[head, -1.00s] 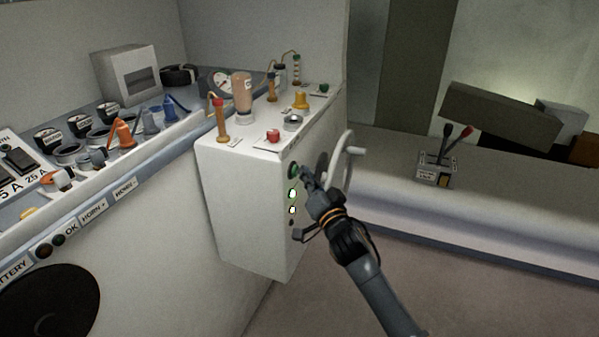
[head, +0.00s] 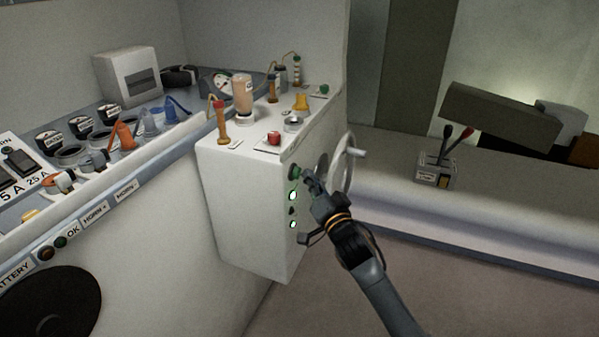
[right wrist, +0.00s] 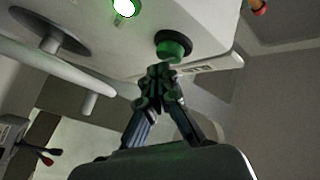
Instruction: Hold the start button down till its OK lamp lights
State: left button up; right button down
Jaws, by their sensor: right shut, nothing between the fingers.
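The green start button (head: 293,172) is on the side face of the white control box, at the top of a column of small lamps. It also shows in the right wrist view (right wrist: 172,48). Below it, the upper lamp (head: 293,195) and the lowest lamp (head: 293,224) glow; the one between (head: 292,211) is dark. I cannot read which is the OK lamp. My right gripper (head: 309,177) is shut and empty, its fingertips just right of the button, with a small gap in the head view. Its fingertips (right wrist: 160,72) also show in the right wrist view. My left gripper is not in view.
A handwheel (head: 342,168) stands close behind my right gripper. The white box (head: 245,205) carries a red button (head: 273,138) and several handles on top. A lever unit (head: 436,172) sits on the bench at right. Open floor lies below.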

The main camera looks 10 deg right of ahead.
jog(key=shift+s+d, duration=0.25)
jog(key=shift+d, duration=0.05)
jog(key=s+d, duration=0.1)
jog(key=s+d+p, duration=0.1)
jog(key=d+p, duration=0.1)
jog(key=d, duration=0.1)
jog(key=shift+s+d, duration=0.1)
jog(key=shift+s, duration=0.3)
